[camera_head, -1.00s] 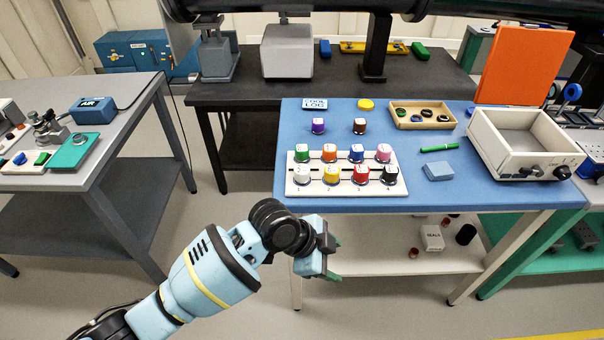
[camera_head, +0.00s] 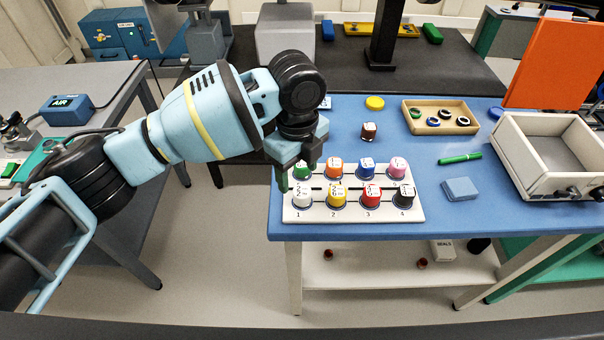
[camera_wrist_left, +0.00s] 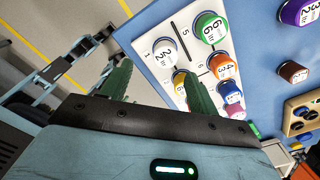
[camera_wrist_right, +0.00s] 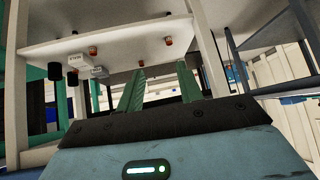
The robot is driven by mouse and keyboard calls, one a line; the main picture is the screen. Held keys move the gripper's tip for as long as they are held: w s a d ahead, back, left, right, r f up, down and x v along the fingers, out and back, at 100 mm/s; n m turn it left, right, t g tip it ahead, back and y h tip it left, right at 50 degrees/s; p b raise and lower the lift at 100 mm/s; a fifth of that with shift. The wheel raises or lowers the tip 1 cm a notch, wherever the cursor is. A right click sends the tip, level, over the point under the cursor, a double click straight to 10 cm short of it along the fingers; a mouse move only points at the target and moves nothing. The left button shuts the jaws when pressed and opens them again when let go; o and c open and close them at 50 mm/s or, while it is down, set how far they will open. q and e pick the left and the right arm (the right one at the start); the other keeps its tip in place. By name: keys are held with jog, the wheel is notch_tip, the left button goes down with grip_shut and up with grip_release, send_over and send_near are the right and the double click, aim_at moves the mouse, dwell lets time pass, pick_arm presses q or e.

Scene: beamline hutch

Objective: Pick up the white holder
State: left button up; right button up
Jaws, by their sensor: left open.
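The white holder (camera_head: 302,198) stands at position 1 of the white rack (camera_head: 413,213), in the front row at the left end. In the left wrist view the white holder (camera_wrist_left: 163,52) shows just past the fingertips, with numbers on its top. My left gripper (camera_head: 296,178) is open and empty, over the rack's left end, near the white and green holders. It also shows in the left wrist view (camera_wrist_left: 156,70), fingers apart with the white holder beyond them. My right gripper shows only in its own wrist view (camera_wrist_right: 160,70), open and empty, facing a shelf underneath a table.
Close by in the rack are the green (camera_head: 302,169), yellow (camera_head: 337,196) and orange (camera_head: 335,168) holders. A brown holder (camera_head: 368,131) stands behind it. A blue block (camera_head: 460,189), a green pen (camera_head: 460,158) and a drawer box (camera_head: 550,150) lie to the right.

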aim_at(302, 191)
pick_arm(q)
jog(key=shift+w, duration=0.45)
jog(key=shift+s+f, duration=0.2)
jog(key=shift+f, duration=0.35)
jog(key=shift+s+f, duration=0.2)
jog(key=shift+f, duration=0.35)
jog(key=shift+w+f, duration=0.15)
jog(key=shift+f, duration=0.05)
jog(key=shift+d+f, duration=0.1)
jog(key=shift+f, duration=0.15)
jog(key=f, duration=0.3)
jog(key=shift+d+f, duration=0.2)
jog(key=shift+d, duration=0.1)
jog(key=shift+w+f, duration=0.1)
jog(key=shift+f, duration=0.55)
pick_arm(e)
jog(key=shift+s+f, duration=0.25)
jog(key=shift+s, duration=0.2)
